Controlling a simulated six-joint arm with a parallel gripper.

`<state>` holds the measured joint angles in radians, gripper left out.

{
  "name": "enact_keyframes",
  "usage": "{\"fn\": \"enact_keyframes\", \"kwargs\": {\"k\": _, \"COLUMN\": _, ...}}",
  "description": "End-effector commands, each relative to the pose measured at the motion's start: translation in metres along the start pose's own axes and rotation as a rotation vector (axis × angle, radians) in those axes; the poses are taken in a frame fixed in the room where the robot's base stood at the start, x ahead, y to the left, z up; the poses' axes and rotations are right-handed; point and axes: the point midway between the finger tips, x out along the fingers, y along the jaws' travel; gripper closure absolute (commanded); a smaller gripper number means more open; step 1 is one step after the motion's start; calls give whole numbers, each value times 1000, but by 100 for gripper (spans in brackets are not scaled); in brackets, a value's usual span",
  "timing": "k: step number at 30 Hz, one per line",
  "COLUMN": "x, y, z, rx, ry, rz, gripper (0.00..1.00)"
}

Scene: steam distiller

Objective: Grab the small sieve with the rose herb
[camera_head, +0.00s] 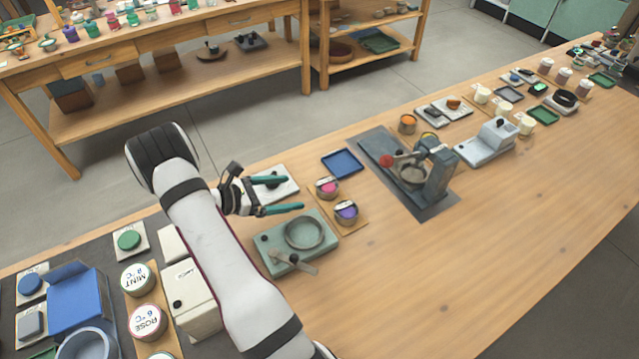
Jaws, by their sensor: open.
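A small round sieve with pink contents (328,187) stands on a wooden holder right of my gripper; the pink looks like the rose herb, but no label on it is readable. A similar small sieve with purple contents (346,212) stands just in front of it. My gripper (294,193) is open, with its two teal fingers pointing right towards the pink sieve. They are apart from it and nothing shows between them. A jar labelled ROSE (147,321) stands at the lower left.
A green-grey station with a metal ring (304,232) and a handle lies below my gripper. A blue tray (342,164) lies behind the sieves. A grey press-like device (420,170) stands to the right. A white plate (288,190) lies behind the fingers. The front right table is clear.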

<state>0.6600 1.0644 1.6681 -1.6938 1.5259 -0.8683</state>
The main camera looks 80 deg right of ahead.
Motion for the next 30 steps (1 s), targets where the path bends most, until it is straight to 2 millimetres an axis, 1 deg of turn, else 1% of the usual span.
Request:
{"fn": "enact_keyframes", "kwargs": {"k": 1, "x": 15, "y": -1, "z": 0, "rx": -1, "ry": -1, "rz": -6, "gripper": 0}}
{"fn": "enact_keyframes", "kwargs": {"k": 3, "x": 32, "y": -1, "z": 0, "rx": 0, "ry": 0, "rz": -5, "gripper": 0}}
{"fn": "enact_keyframes", "kwargs": {"k": 6, "x": 48, "y": -1, "z": 0, "rx": 1, "ry": 1, "rz": -3, "gripper": 0}}
{"fn": "enact_keyframes", "kwargs": {"k": 8, "x": 54, "y": 0, "z": 0, "rx": 2, "ry": 1, "rz": -1, "gripper": 0}}
{"fn": "enact_keyframes", "kwargs": {"k": 15, "x": 98, "y": 5, "z": 0, "rx": 1, "ry": 1, "rz": -2, "gripper": 0}}
{"fn": "enact_keyframes", "kwargs": {"k": 18, "x": 105, "y": 6, "z": 0, "rx": 2, "ry": 1, "rz": 0, "gripper": 0}}
{"fn": "enact_keyframes", "kwargs": {"k": 23, "x": 105, "y": 6, "z": 0, "rx": 2, "ry": 1, "rz": 1, "gripper": 0}}
{"fn": "enact_keyframes", "kwargs": {"k": 24, "x": 105, "y": 6, "z": 0, "rx": 2, "ry": 1, "rz": 0, "gripper": 4}}
{"fn": "enact_keyframes", "kwargs": {"k": 26, "x": 105, "y": 6, "z": 0, "rx": 2, "ry": 1, "rz": 0, "gripper": 14}}
{"fn": "enact_keyframes", "kwargs": {"k": 30, "x": 105, "y": 6, "z": 0, "rx": 2, "ry": 1, "rz": 0, "gripper": 40}}
